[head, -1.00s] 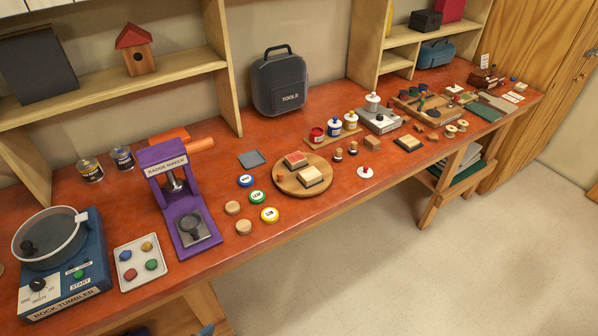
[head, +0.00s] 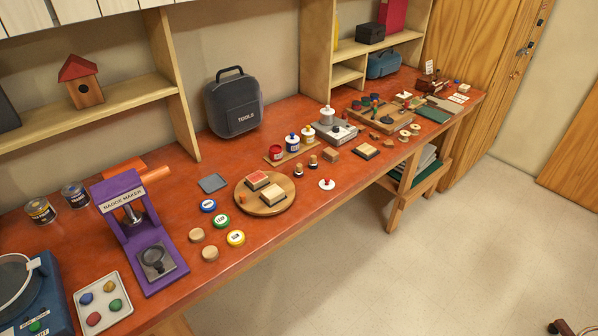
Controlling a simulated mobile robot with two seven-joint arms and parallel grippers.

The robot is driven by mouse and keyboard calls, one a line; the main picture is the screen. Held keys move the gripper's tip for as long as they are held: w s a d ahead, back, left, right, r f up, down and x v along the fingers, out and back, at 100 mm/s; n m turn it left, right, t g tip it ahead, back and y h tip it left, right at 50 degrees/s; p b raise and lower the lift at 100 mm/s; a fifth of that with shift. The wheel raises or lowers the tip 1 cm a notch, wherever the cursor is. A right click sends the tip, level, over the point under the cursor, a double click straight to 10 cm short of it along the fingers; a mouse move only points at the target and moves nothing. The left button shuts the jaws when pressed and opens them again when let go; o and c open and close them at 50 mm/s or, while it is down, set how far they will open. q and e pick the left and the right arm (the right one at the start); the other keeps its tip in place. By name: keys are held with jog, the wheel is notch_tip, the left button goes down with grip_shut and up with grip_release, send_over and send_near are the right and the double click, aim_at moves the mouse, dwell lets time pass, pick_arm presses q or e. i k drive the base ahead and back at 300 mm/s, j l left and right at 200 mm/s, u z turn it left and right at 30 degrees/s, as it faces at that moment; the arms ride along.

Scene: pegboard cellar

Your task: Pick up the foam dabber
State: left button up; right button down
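A small round white disc with a red knob (head: 327,184) lies near the front edge of the orange-red bench, right of the round wooden board. It may be the foam dabber, but it is too small to be sure. Two small upright pieces in wood and black, one on the left (head: 298,171) and one on the right (head: 313,162), stand just behind it and could also be dabbers or stamps. None of these is covered. Neither of my grippers shows in the head view.
The round wooden board (head: 265,207) carries a red pad and a cream pad. Paint jars (head: 292,142) stand behind the small pieces; a wooden block (head: 331,155) and a dark-edged pad (head: 366,151) lie to the right. A purple badge maker (head: 137,230) stands left. Open floor lies in front.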

aim_at(298, 173)
jog(key=u, duration=0.7)
jog(key=l+u, duration=0.9)
jog(key=u, duration=0.15)
jog(key=l+u, duration=0.15)
jog(key=l, duration=0.2)
jog(key=k+l+u, duration=0.15)
jog(key=l, duration=0.2)
jog(key=l+u, duration=0.2)
jog(key=l, duration=0.15)
jog(key=k, duration=0.05)
